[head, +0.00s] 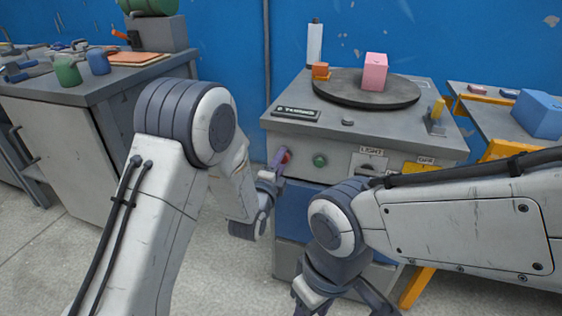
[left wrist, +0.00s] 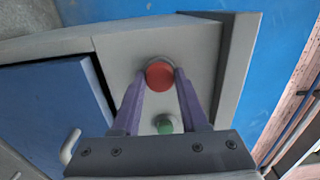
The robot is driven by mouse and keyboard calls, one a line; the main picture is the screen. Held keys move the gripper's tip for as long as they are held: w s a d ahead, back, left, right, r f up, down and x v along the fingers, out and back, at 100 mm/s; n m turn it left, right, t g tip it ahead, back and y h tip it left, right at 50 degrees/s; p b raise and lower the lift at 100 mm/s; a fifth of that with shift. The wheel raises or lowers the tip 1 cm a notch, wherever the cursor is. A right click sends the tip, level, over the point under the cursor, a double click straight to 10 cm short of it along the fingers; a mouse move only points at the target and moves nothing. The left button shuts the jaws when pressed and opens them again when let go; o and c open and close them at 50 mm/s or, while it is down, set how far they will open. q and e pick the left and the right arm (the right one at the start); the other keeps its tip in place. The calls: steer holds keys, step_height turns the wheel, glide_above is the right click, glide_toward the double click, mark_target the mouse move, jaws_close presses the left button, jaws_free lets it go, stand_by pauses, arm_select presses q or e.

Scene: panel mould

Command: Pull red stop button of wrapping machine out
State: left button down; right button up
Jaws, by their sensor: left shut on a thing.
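The wrapping machine (head: 400,141) stands in the middle of the head view. Its red stop button (left wrist: 160,74) is on the front panel, left of a green button (head: 320,160). In the head view the red button (head: 286,156) is partly hidden by my left gripper (head: 279,158). In the left wrist view the purple fingers of my left gripper (left wrist: 162,79) are shut on the red button, one on each side. My right gripper (head: 340,303) hangs low in front of the machine, its fingers spread and empty, partly cut off by the picture's lower edge.
A turntable (head: 330,92) with a pink block (head: 374,72) is on top of the machine. A LIGHT label (head: 370,153) and a yellow label (head: 424,164) are right of the green button. A workbench (head: 60,140) stands left, with open floor between.

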arm_select(q)
steer(key=shift+f, duration=0.1)
stand_by(0.7)
steer(key=shift+s+a, duration=0.2)
steer(key=shift+s, duration=0.35)
steer(key=shift+c, duration=2.2)
jaws_free()
